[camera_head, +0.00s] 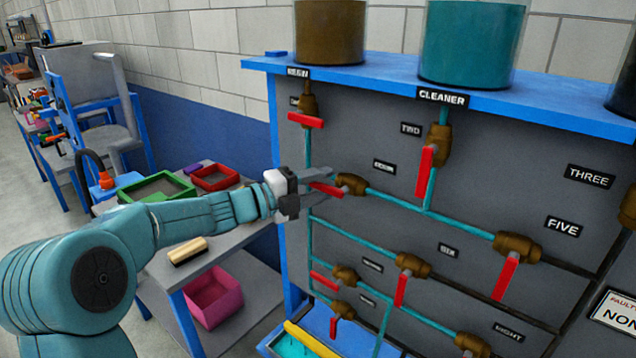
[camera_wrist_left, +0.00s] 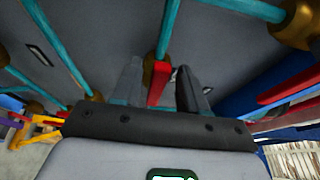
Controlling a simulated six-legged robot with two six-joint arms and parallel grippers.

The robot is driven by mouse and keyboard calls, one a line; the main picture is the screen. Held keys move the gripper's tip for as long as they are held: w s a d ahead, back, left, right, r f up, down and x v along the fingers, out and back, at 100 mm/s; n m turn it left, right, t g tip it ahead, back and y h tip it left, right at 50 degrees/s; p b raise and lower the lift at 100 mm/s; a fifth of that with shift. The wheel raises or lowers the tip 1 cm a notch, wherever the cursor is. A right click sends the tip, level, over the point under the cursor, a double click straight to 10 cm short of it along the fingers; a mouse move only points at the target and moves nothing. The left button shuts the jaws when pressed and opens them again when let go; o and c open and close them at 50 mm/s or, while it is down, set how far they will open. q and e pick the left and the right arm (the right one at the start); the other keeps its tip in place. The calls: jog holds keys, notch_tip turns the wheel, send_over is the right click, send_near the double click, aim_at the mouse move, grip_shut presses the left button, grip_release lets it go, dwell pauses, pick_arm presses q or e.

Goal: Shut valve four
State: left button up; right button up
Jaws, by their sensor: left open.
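A brass valve (camera_head: 351,184) with a red lever (camera_head: 328,190) sits on a teal pipe at the panel's middle left. The small label (camera_head: 384,167) beside it is hard to read; I take it for valve four. The lever points left, roughly in line with the pipe. My left gripper (camera_head: 316,182) is open at this lever. In the left wrist view, a red lever (camera_wrist_left: 157,85) shows between the two open fingers (camera_wrist_left: 158,70), with no clear contact. My gripper partly hides the lever's outer end in the head view. My right gripper is out of view.
Other red-levered valves surround it: valve two (camera_head: 439,145) upper right, valve five (camera_head: 516,247) right, and several lower ones. A blue shelf (camera_head: 390,75) with tanks tops the panel. A side table (camera_head: 225,240) with trays (camera_head: 214,177) lies beneath my left arm.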

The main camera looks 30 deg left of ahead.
pick_arm(q)
jog(key=shift+w+a+f, duration=0.1)
jog(key=shift+w+f, duration=0.1)
jog(key=shift+c, duration=1.2)
grip_shut()
